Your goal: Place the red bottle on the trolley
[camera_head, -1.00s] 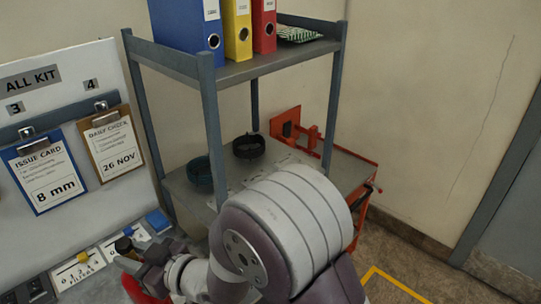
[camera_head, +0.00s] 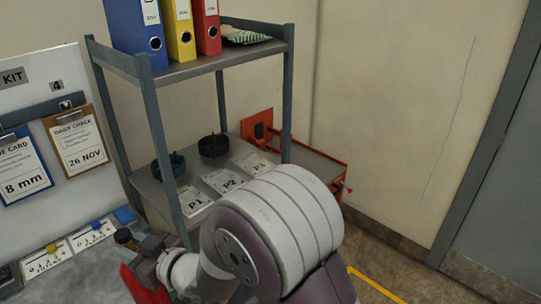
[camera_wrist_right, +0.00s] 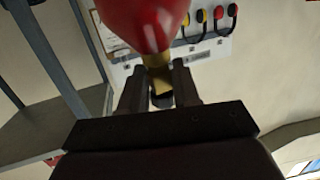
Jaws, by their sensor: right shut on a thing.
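The red bottle (camera_head: 146,287) shows at the lower left of the head view, mostly cut off by the picture edge and my arm. My right gripper (camera_head: 148,250) is shut on it. In the right wrist view, the bottle (camera_wrist_right: 148,22) has a brass-coloured neck, which sits between the jaws of the right gripper (camera_wrist_right: 160,84). An orange-red frame (camera_head: 336,160) with an upright plate, which looks like the trolley, stands behind and right of the grey rack. My right arm partly hides that area. My left gripper is out of view.
The grey rack's lower shelf (camera_head: 238,152) holds two dark round holders (camera_head: 213,145) and cards including P1 and P2 (camera_head: 222,181). Binders (camera_head: 178,30) stand on its upper shelf. Rack posts rise near my right arm. A clipboard board is at left; floor shows at right.

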